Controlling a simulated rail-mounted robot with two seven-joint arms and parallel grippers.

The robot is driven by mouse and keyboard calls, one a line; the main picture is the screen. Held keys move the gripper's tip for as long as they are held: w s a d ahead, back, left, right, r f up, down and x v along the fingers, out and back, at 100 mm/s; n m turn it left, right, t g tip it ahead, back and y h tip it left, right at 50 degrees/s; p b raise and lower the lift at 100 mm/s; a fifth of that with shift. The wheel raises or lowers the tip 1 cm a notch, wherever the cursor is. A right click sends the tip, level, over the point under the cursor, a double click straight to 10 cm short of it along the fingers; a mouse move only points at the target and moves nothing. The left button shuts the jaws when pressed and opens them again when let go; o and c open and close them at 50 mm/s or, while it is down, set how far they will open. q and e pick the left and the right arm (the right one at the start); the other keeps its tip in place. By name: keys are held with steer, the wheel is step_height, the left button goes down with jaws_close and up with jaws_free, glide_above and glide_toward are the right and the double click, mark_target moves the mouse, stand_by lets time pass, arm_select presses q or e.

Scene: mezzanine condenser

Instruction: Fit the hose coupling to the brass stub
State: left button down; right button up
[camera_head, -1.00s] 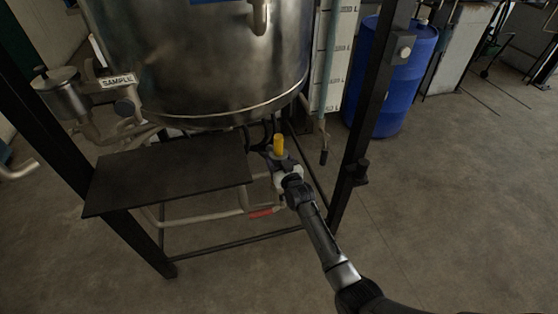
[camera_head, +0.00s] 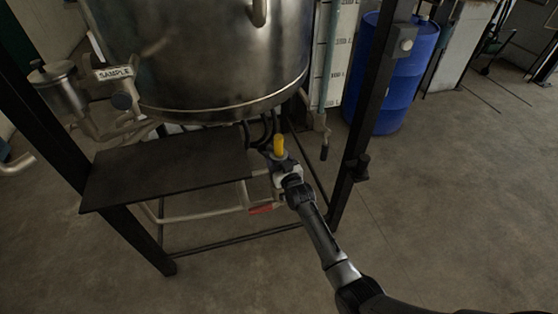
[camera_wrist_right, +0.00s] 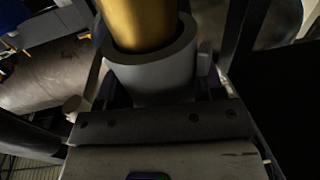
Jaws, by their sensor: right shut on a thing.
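The brass stub (camera_head: 279,144) is a short yellow cylinder under the steel tank; it is large and gold in the right wrist view (camera_wrist_right: 142,20). The hose coupling (camera_wrist_right: 152,78) is a grey, thick-walled ring. In the wrist view the stub's end sits inside the coupling's mouth, and the coupling's near wall hides that end. How deep it sits cannot be told. My right gripper (camera_head: 285,172) is shut on the coupling, just below the stub in the head view. Its fingertips are mostly hidden. My left gripper is not in view.
The steel tank (camera_head: 220,60) is above, with a dark shelf (camera_head: 165,172) left of the stub. A black frame post (camera_head: 368,110) stands close to the right of my arm. A red-handled valve (camera_head: 261,209) is low beside the gripper.

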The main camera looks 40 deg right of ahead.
steer(key=shift+f+b, duration=0.35)
steer(key=shift+f, duration=0.2)
steer(key=shift+f, duration=0.45)
steer(key=o, duration=1.2)
steer(key=shift+o, duration=0.3)
steer(key=shift+f+b, duration=0.1)
steer(key=shift+b, duration=0.2)
steer(key=shift+f, duration=0.1)
steer(key=shift+s, duration=0.1)
